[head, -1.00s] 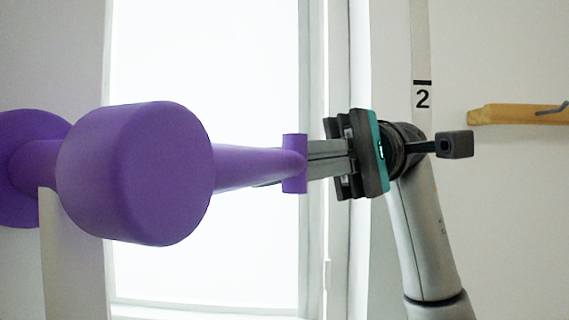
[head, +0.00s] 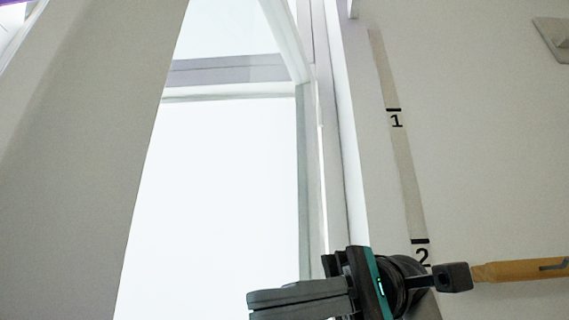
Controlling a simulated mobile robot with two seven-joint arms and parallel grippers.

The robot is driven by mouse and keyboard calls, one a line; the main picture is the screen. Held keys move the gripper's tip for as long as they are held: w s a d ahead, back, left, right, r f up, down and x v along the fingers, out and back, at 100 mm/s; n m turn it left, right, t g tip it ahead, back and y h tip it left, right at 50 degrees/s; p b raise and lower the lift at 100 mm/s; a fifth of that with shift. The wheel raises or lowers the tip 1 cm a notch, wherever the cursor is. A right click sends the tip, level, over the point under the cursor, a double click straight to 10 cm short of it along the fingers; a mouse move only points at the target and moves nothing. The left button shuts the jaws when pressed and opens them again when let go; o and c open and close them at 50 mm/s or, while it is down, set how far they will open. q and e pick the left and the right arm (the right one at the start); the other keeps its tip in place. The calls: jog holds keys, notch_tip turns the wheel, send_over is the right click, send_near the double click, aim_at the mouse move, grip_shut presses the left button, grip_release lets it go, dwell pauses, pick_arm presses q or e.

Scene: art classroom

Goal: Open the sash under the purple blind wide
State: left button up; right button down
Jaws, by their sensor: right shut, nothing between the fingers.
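The window (head: 225,180) fills the middle of the head view as a bright pane in a pale frame. A grey horizontal bar (head: 230,72) crosses it near the top, and a slanted pale frame edge (head: 287,40) shows above that bar at the right. I cannot tell how far any sash stands open. My right gripper (head: 252,304) is at the bottom, in front of the window's lower right part, shut and empty, fingers pointing left. Only a purple sliver (head: 14,2) shows in the top left corner; whether it is the blind is unclear. My left gripper is out of view.
A pale wall face (head: 80,160) stands at the left. On the right wall are a strip marked 1 and 2 (head: 398,140), a wooden bar (head: 525,270) and a grey fitting (head: 553,38). The wall between them is bare.

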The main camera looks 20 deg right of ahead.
notch_tip(320, 180, up, 16)
jog(key=p, duration=0.4)
jog(key=shift+f+p, duration=0.15)
jog(key=shift+p, duration=0.15)
